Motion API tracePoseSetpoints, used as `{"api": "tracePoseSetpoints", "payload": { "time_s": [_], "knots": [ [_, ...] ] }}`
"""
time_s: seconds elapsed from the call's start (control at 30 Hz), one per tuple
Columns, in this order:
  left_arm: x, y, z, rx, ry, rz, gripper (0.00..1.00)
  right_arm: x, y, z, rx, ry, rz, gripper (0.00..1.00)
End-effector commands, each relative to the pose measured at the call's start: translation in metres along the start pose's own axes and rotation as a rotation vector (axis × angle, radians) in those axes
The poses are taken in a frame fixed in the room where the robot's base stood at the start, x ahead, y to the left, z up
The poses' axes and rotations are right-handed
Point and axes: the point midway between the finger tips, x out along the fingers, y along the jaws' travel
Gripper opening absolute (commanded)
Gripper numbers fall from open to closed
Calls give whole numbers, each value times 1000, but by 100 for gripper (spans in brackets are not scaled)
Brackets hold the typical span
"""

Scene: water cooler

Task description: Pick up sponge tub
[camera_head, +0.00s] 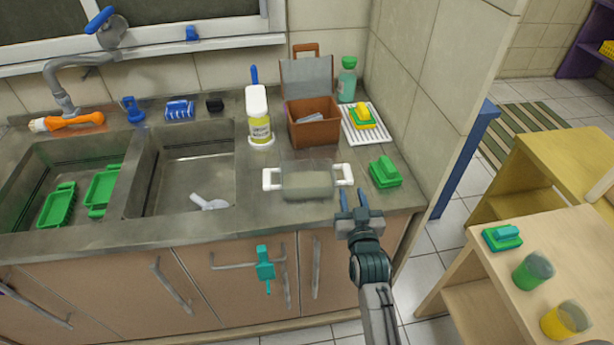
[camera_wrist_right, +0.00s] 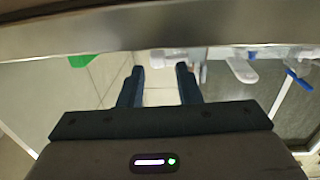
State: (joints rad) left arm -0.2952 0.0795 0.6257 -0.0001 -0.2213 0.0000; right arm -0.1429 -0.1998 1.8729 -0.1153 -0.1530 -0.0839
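A clear, shallow tub with white handles (camera_head: 307,180) stands on the counter near its front edge, right of the sinks; I take it to be the sponge tub. No sponge can be made out inside it. My right gripper (camera_head: 354,199) is open and empty, at the counter's front edge, to the right of the tub and in front of it, apart from it. In the right wrist view the two fingers (camera_wrist_right: 160,72) are spread with nothing between them. A white piece, perhaps a tub handle (camera_wrist_right: 240,66), shows to their right. My left gripper is not in view.
A green sponge-like block (camera_head: 385,173) lies right of the tub. Behind stand a brown box (camera_head: 312,132), a white bottle (camera_head: 259,118) and a white rack (camera_head: 376,133) with a yellow-green sponge. A teal item (camera_head: 264,266) hangs at the cabinet front. A side table (camera_head: 560,245) stands right.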

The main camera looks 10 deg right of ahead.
Motion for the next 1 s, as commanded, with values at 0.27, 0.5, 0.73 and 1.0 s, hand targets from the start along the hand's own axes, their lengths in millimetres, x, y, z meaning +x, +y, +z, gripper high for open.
{"api": "tracePoseSetpoints", "payload": {
  "time_s": [0.27, 0.5, 0.73, 1.0],
  "knots": [
    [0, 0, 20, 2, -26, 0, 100, 32, 0, -1, -1, 0, 0, 31],
    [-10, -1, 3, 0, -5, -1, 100, 62, 3, -13, -3, 2, 0, 31],
    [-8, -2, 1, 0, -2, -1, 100, 84, 3, -10, 0, -1, 0, 31],
    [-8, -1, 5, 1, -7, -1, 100, 84, 3, -9, 1, -1, 0, 23]
  ]
}}
